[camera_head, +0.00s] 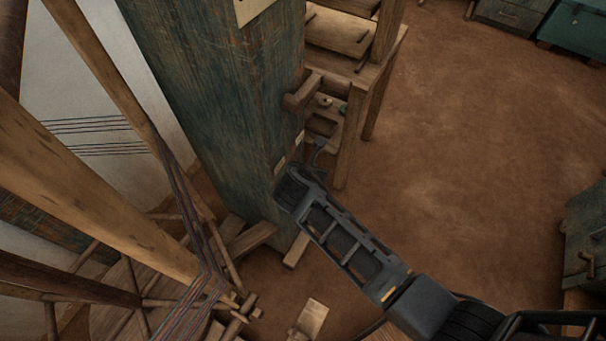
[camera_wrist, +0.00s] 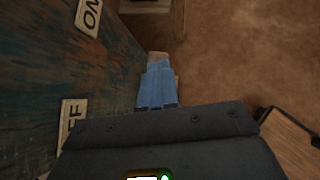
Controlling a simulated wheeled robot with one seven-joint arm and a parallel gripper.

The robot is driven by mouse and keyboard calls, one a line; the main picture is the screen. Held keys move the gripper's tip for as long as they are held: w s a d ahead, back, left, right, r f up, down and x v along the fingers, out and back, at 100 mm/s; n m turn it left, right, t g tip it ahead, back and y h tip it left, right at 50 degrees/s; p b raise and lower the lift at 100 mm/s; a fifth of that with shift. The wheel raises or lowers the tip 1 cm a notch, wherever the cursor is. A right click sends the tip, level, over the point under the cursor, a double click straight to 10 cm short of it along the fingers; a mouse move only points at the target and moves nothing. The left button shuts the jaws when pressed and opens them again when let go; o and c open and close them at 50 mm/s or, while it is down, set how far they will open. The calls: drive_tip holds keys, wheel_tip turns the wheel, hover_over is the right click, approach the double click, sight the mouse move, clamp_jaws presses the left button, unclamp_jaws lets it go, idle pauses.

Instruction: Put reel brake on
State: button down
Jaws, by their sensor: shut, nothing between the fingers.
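The post (camera_head: 220,90) has worn blue-green paint. My gripper (camera_head: 317,158) is shut and empty, at the post's right edge beside the labels.
A wooden stand with shelves (camera_head: 345,40) is just behind the post, and a wooden peg (camera_head: 305,93) sticks out from the post above my gripper. Loom beams and threads (camera_head: 185,190) fill the left. The brown floor (camera_head: 470,130) on the right is clear.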

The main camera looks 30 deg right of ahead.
drive_tip(key=shift+w+d+f+p, duration=0.1)
drive_tip(key=shift+w+d+p, duration=0.3)
drive_tip(key=shift+d, duration=0.45)
drive_tip(key=shift+w+d+f+p, duration=0.1)
drive_tip(key=shift+w+d+p, duration=0.05)
drive_tip(key=shift+w+d, duration=0.55)
drive_tip(key=shift+s+d, duration=0.15)
drive_tip(key=shift+d, duration=0.05)
drive_tip(key=shift+r, duration=0.1)
drive_tip(key=v, duration=0.8)
drive_tip(key=shift+a, duration=0.2)
